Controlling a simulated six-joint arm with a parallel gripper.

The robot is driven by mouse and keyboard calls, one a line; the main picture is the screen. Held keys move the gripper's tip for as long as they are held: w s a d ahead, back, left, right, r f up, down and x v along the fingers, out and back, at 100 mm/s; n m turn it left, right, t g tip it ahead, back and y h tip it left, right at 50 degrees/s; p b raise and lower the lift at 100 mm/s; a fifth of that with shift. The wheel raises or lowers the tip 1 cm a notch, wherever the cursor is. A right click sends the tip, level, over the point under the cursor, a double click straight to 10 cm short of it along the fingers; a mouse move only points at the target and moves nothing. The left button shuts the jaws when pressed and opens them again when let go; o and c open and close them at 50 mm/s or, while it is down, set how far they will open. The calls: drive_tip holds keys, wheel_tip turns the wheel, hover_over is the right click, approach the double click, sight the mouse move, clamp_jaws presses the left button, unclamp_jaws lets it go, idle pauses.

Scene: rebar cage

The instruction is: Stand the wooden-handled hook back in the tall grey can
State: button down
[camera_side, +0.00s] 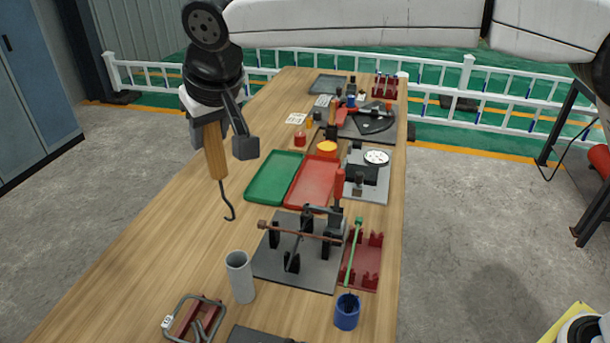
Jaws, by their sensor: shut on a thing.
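The hook (215,152) has a wooden handle and a thin dark shaft that ends in a curved tip. My gripper (222,140) is shut on the upper part of the handle. The hook hangs nearly upright, tip down, and appears to be above the table. The tall grey can (241,278) stands upright on the table, lower in the picture and slightly right of the hook tip. The hook is apart from the can. The can's top opening shows, but its bottom inside is hidden.
Right of the can is a dark plate (270,262) with black supports and a rusty bar. A bent-wire piece (195,318) lies lower left, and a blue cup (347,312) stands lower right. Green (272,178) and red (312,185) trays lie behind. The table's left side is clear.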

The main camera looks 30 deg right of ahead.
sight(227, 219)
drive_tip(key=shift+f, duration=1.65)
wheel_tip(227, 219, down, 13)
drive_tip(key=shift+f, duration=2.55)
drive_tip(key=shift+c, duration=1.6)
unclamp_jaws()
